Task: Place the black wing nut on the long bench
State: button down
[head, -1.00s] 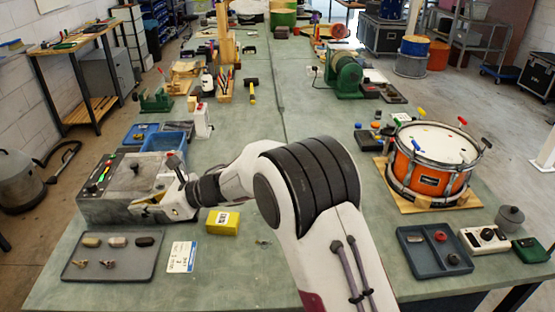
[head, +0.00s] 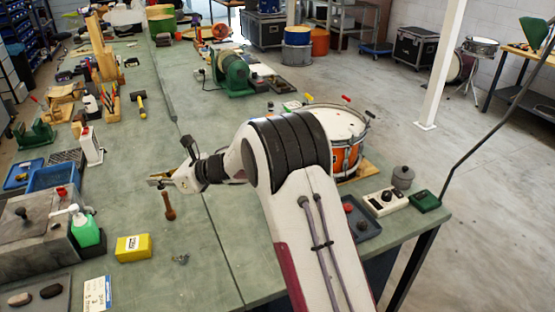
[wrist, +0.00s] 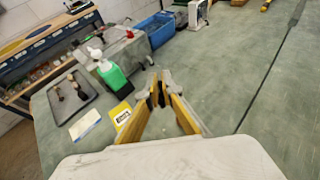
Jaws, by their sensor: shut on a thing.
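My gripper (head: 160,181) is over the green-topped long bench (head: 205,245), to the right of the grey box. It is shut on a small dark thing, taken as the black wing nut; its shape is mostly hidden between the fingertips. In the wrist view my gripper (wrist: 159,92) points at the bench surface (wrist: 230,100), with dark pads or the held piece at the tips. I cannot tell the exact height above the bench.
A brown-handled piece (head: 169,206) is just below the gripper. A yellow box (head: 133,248), a small brass piece (head: 180,259), a green pump bottle (head: 86,231) and a grey box (head: 30,230) are nearby. The orange drum (head: 345,158) stands right.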

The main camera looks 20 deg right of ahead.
jog(key=w+d+m+t+h, duration=0.2)
jog(key=d+m+t+h, duration=0.25)
jog(key=d, duration=2.65)
jog(key=shift+m+g+h, duration=0.25)
jog(key=shift+m+g, duration=0.1)
jog(key=shift+g, duration=0.1)
jog(key=f, duration=0.5)
jog(key=shift+s+a, duration=0.25)
jog(key=shift+f, duration=3.15)
jog(key=shift+f, duration=0.1)
jog(key=shift+f, duration=1.8)
jog(key=shift+f, duration=0.15)
